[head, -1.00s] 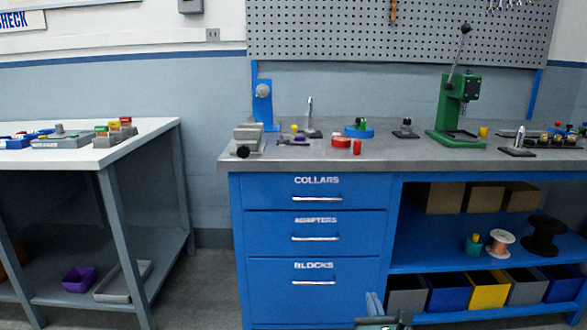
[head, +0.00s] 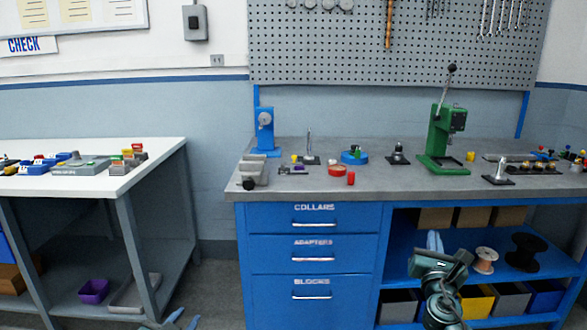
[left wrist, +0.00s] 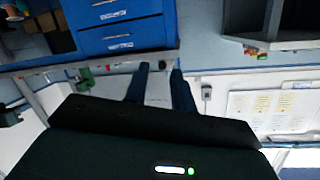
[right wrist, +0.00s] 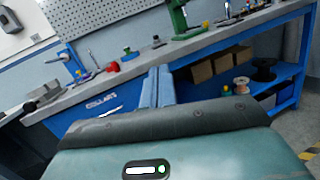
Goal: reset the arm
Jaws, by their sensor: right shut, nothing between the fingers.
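My right gripper (head: 435,241) is raised in front of the blue workbench's open shelves, fingers pointing up. In the right wrist view its two blue-grey fingers (right wrist: 157,74) lie together with nothing between them. My left gripper (head: 181,317) shows only its fingertips at the bottom edge of the head view, in front of the gap between the benches. In the left wrist view its dark fingers (left wrist: 160,69) stand apart, with nothing between them. Both grippers are clear of the benches and their parts.
The blue workbench (head: 220,185) carries a green press (head: 440,140), a blue stand (head: 265,132), a red cylinder (head: 351,178) and small parts. A white table (head: 95,183) with blue bins stands left. A purple bin (head: 94,291) sits on its lower shelf. Floor between them is clear.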

